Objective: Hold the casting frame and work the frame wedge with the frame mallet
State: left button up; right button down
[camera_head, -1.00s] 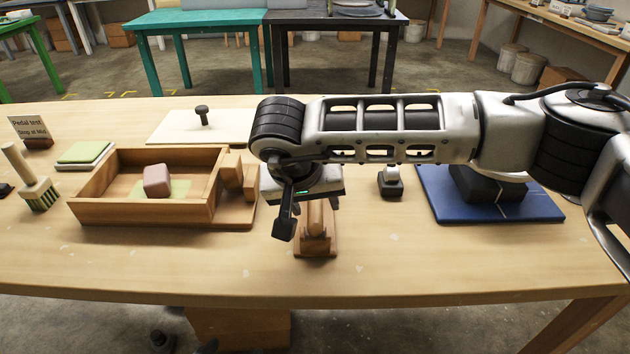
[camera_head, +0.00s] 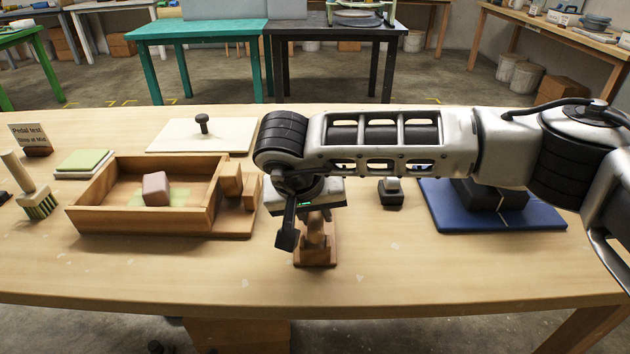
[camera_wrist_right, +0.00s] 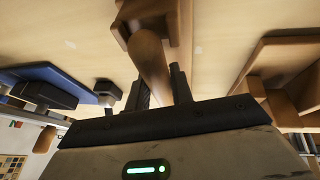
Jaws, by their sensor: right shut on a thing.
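The casting frame (camera_head: 150,224), an open wooden tray with a pinkish block (camera_head: 155,188) on a green patch inside, sits left of centre. Wooden blocks at its right end, probably including the frame wedge (camera_head: 231,177), stand on a wooden extension. What looks like the frame mallet (camera_head: 316,237) is in a small wooden stand (camera_head: 316,258), partly hidden by my right gripper (camera_head: 303,230). In the right wrist view, my right gripper (camera_wrist_right: 160,83) is shut on its round wooden handle (camera_wrist_right: 150,62). My left gripper is not in view.
A brush (camera_head: 35,195), a green-topped pad (camera_head: 83,161) and a sign (camera_head: 30,137) are at left. A pale board with a dark knob (camera_head: 202,124) lies behind. A small dark object (camera_head: 391,194) and blue mat (camera_head: 540,213) are at right. The front table strip is clear.

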jog(key=shift+r+p, duration=1.65)
jog(key=shift+r, duration=1.8)
jog(key=s+r+p, duration=0.5)
jog(key=s+r, duration=0.7)
jog(key=s, duration=0.3)
jog(key=shift+f, duration=0.1)
